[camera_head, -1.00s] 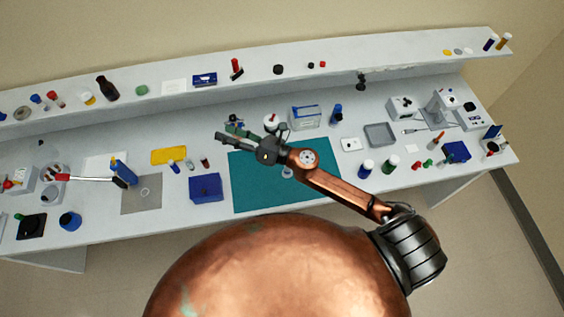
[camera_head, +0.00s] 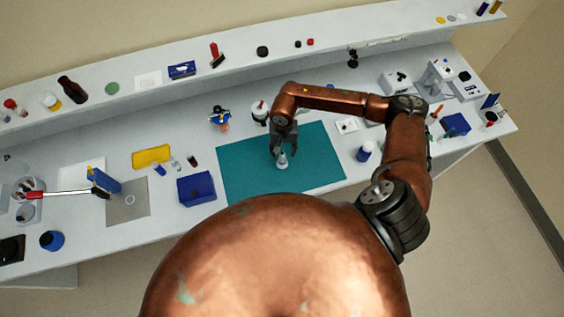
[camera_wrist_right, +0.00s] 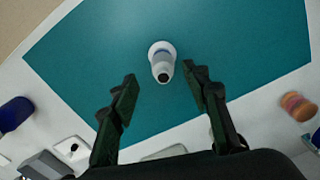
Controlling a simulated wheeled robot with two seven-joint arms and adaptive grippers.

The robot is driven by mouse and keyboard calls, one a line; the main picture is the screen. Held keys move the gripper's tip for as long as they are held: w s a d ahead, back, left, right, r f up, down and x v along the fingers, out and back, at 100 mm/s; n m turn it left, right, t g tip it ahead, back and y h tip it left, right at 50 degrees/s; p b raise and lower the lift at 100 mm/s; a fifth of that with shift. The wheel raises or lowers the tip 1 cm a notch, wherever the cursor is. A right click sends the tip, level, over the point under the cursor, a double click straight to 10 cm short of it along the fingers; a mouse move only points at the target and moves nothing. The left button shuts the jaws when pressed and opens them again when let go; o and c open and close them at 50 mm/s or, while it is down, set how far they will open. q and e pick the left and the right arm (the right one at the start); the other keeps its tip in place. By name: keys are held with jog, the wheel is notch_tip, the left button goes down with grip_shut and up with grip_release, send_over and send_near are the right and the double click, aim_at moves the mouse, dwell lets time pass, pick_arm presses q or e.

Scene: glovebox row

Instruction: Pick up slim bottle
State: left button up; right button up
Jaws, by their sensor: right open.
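A small pale bottle with a dark top (camera_head: 282,163) stands upright on the teal mat (camera_head: 322,170); I take it to be the slim bottle. In the right wrist view this bottle (camera_wrist_right: 162,66) stands on a wider white foot or base, just beyond my fingertips and roughly centred between them. My right gripper (camera_head: 284,152) points down over the mat close to the bottle. In the wrist view the right gripper (camera_wrist_right: 160,79) has its two fingers spread, with nothing between them. Contact with the bottle does not show. My left gripper is not in view.
A blue box (camera_head: 196,190) sits left of the mat. A white bottle (camera_head: 260,113) stands behind it, and a blue-and-white bottle (camera_head: 365,152) is to its right. A raised shelf (camera_head: 130,98) runs along the back. The mat around the bottle is clear.

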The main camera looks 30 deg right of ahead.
aim_at(282, 159)
jog(key=shift+w+f, duration=0.1)
jog(key=shift+f, duration=0.4)
jog(key=shift+f+p, duration=0.45)
jog(key=shift+f, duration=0.4)
jog(key=f+p, duration=0.2)
jog(key=f, duration=0.2)
jog(key=shift+a+f, duration=0.1)
jog(key=shift+a, duration=0.1)
jog(key=shift+w+f, duration=0.1)
jog(key=shift+f, duration=0.4)
grip_shut()
